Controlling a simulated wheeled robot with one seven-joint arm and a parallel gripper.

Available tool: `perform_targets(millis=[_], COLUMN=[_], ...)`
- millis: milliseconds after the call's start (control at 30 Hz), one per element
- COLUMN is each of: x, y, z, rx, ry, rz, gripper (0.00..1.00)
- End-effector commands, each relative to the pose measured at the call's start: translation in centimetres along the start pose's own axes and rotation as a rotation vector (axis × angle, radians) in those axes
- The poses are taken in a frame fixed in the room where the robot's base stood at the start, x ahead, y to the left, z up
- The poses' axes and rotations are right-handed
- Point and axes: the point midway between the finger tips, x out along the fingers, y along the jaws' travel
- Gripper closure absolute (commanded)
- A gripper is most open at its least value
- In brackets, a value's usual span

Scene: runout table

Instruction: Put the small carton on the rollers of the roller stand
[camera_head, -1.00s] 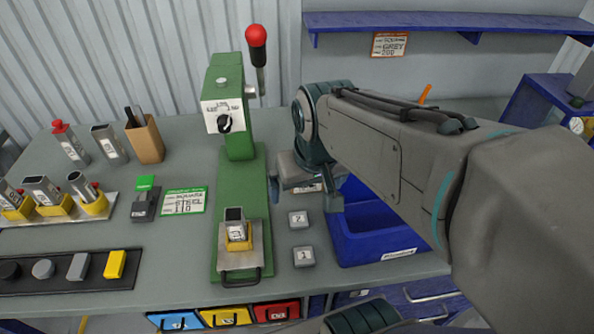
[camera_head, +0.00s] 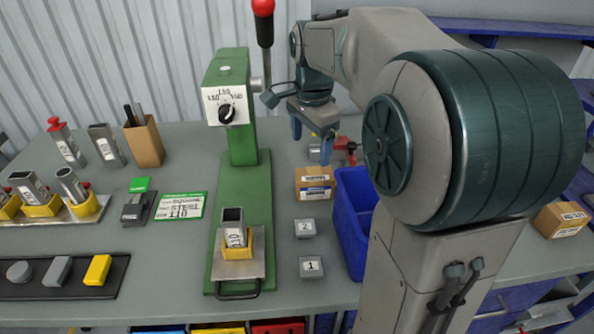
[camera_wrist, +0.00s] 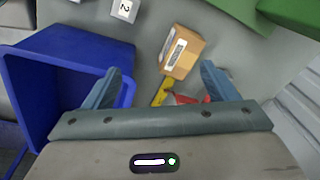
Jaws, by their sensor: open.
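A small brown carton (camera_head: 315,183) with white labels stands on the table between the green press and the blue bin; it also shows in the wrist view (camera_wrist: 182,52). My gripper (camera_head: 311,140) is open and empty above the table, behind the carton in the head view. In the wrist view the carton lies beyond the open fingertips (camera_wrist: 160,82), apart from them. I cannot make out the roller stand in either view.
The blue bin (camera_head: 347,225) stands beside the carton. A red and yellow item (camera_wrist: 165,93) lies near my fingers. The green press (camera_head: 232,120) with its red-knobbed lever and two numbered grey blocks (camera_head: 305,228) are close by. My arm hides much of the table's right side.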

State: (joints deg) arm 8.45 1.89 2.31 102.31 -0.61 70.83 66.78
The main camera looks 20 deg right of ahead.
Motion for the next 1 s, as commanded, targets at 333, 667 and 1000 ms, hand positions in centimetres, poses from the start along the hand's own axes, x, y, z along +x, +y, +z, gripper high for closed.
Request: perform_targets(millis=[333,667,1000], x=[5.2,9.7,13.8], y=[-4.8,-4.6,-4.3], z=[-4.5,-4.7,-4.6], rx=[0.466,0.504,0.502], ry=[-0.023,-0.024,-0.022], rz=[0.081,0.091,0.086], gripper=[0.20,0.20,0.20])
